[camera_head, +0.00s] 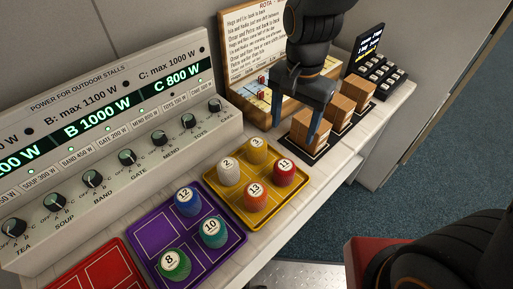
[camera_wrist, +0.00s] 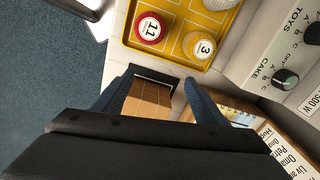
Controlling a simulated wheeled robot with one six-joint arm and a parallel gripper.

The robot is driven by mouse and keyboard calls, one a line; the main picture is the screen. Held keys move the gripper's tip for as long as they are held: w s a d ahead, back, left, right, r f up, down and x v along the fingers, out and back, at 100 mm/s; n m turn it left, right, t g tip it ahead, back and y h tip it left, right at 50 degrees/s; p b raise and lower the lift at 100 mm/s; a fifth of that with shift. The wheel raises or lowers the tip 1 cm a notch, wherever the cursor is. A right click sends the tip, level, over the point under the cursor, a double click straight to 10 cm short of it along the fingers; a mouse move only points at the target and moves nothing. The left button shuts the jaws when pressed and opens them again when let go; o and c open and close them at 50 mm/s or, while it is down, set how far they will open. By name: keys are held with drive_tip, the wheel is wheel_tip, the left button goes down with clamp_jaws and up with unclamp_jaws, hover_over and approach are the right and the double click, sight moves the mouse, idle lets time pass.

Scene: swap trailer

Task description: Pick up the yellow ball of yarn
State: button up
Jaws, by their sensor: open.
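The yellow ball of yarn (camera_head: 257,151), labelled 3, sits in the back right part of the yellow tray (camera_head: 238,210). It also shows in the wrist view (camera_wrist: 199,46), beyond my fingertips, beside the red ball (camera_wrist: 151,28) labelled 11. My gripper (camera_head: 295,121) is open and empty, pointing down over the wooden blocks to the right of the yellow tray. In the wrist view my two fingers (camera_wrist: 160,97) stand apart, with a wooden block (camera_wrist: 148,104) showing between them. I cannot tell whether they touch it.
White (camera_head: 229,172) and orange (camera_head: 256,198) balls share the yellow tray. A purple tray (camera_head: 150,232) holds blue, teal and green balls; a red tray (camera_head: 95,272) lies further left. A power panel (camera_head: 110,140) with knobs stands behind. Wooden blocks (camera_head: 340,110) and a keypad (camera_head: 383,75) are at right.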

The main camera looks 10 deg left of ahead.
sight(257, 142)
drive_tip(key=a+m, duration=0.1)
drive_tip(key=a, duration=0.1)
drive_tip(key=a+m, duration=0.1)
drive_tip(key=a, duration=0.2)
drive_tip(key=s+a, duration=0.1)
drive_tip(key=a, duration=0.2)
drive_tip(key=shift+a+f+m, duration=0.1)
drive_tip(key=shift+f+m, duration=0.15)
drive_tip(key=shift+m, duration=0.15)
drive_tip(key=shift+s+a+f, duration=0.1)
drive_tip(key=shift+f, duration=0.55)
drive_tip(key=shift+w+f+p, duration=0.2)
drive_tip(key=shift+f+p, duration=0.7)
drive_tip(key=shift+f, duration=2.35)
drive_tip(key=c, duration=1.1)
